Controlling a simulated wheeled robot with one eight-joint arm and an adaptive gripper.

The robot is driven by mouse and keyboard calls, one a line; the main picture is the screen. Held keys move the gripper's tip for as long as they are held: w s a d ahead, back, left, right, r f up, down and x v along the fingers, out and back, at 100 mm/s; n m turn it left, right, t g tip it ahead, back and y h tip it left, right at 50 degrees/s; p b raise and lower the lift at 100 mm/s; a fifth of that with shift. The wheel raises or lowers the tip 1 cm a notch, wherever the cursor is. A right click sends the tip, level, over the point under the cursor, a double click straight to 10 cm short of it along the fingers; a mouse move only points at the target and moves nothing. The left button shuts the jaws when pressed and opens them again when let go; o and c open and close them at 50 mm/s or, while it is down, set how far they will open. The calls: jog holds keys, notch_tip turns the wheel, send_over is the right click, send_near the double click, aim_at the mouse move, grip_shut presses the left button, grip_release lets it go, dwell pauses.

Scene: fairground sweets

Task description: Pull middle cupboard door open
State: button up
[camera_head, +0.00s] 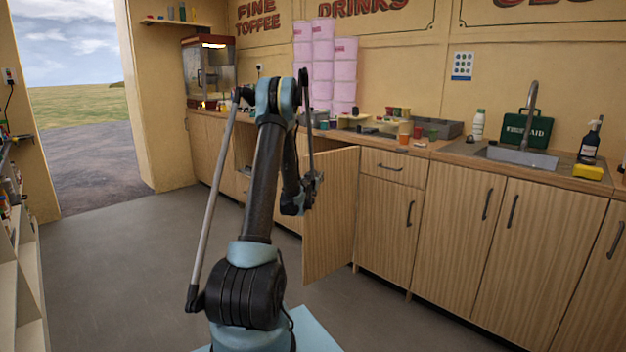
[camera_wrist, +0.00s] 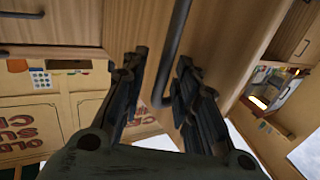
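A light wood cupboard door (camera_head: 332,215) stands swung out from the counter row, in the middle of the head view. My gripper (camera_head: 313,185) is at this door, on its left side, partly hidden by my arm. In the wrist view the door's wood face (camera_wrist: 225,35) fills the top, with its dark bar handle (camera_wrist: 174,45) on it. My gripper (camera_wrist: 160,75) is open in the wrist view, with one finger on each side of the handle. Gaps show between the handle and the fingers; I cannot tell whether either touches it.
Closed cupboards with dark handles (camera_head: 455,235) run to the right, below a sink (camera_head: 515,155). Cups and trays stand on the counter. A popcorn machine (camera_head: 210,72) is at the far left end. Grey floor (camera_head: 120,260) is clear to the left; white shelves (camera_head: 22,270) edge it.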

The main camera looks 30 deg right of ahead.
jog(key=shift+a, duration=0.1)
jog(key=v, duration=1.2)
dwell(0.4)
jog(key=s+a+r+g+y, duration=0.2)
jog(key=s+a+r, duration=0.3)
jog(key=a, duration=0.4)
jog(key=s+a+r+g+y, duration=0.15)
jog(key=s+a+r, duration=0.25)
jog(key=a, duration=0.5)
jog(key=s+a+f+n+g+y, duration=0.2)
jog(key=s+a+f+n+y, duration=0.1)
jog(key=s+a, duration=0.7)
jog(key=s+a+f+n+g+y, duration=0.1)
jog(key=s+a+f+n+y, duration=0.3)
jog(key=s+a, duration=0.5)
jog(key=s+a+f+n+g+y, duration=0.2)
jog(key=s+a+f+n+y, duration=0.1)
jog(key=s+a, duration=0.7)
jog(key=shift+s+a+f+g, duration=0.35)
jog(key=shift+a+f, duration=0.05)
jog(key=shift+a, duration=0.75)
